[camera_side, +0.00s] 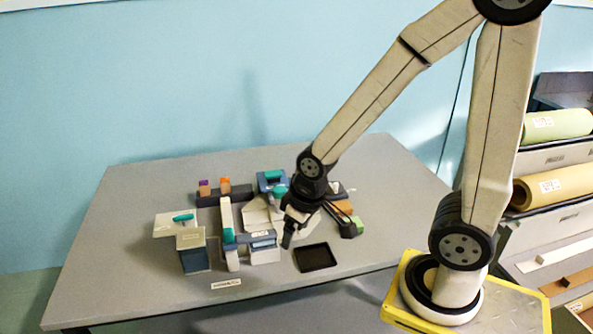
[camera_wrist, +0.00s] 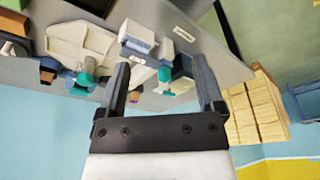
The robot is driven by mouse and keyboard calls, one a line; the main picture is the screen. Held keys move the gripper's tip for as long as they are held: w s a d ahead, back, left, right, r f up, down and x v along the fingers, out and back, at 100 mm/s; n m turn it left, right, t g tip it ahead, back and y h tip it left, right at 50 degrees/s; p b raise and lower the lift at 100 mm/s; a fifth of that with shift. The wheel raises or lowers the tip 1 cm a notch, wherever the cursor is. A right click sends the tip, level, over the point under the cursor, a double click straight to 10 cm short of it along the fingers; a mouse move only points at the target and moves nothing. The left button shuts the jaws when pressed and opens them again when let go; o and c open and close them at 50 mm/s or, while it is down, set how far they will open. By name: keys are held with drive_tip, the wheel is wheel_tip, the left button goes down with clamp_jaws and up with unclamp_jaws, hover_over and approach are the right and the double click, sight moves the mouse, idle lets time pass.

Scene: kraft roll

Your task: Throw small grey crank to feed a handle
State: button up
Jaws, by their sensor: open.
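A cream machine (camera_side: 256,214) with teal handles stands mid-table in the side view. One teal handle (camera_side: 228,235) is on its upright cream arm, and another teal handle (camera_side: 183,217) is on a pale plate at left. I cannot tell which part is the small grey crank. My gripper (camera_side: 287,240) is over the machine's front right side, pointing down. Its fingers (camera_wrist: 161,80) are apart in the wrist view, with nothing clearly held between them. My gripper hides part of the machine.
A grey-blue box (camera_side: 193,251) stands at the front left. A black tray (camera_side: 315,257) lies right of my gripper. Orange blocks (camera_side: 225,185) sit on a dark rack behind. A green block (camera_side: 356,225) is at right. The table's left part is clear.

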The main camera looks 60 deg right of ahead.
drive_tip(key=shift+w+d, duration=0.1)
drive_tip(key=shift+c, duration=1)
drive_tip(key=w+d+m, duration=0.5)
drive_tip(key=w+d, duration=0.3)
drive_tip(key=m+g, duration=0.3)
drive_tip(key=m, duration=1)
hover_over(336, 183)
wheel_tip(336, 183, down, 10)
drive_tip(key=shift+r, duration=0.1)
drive_tip(key=shift+f, duration=3.85)
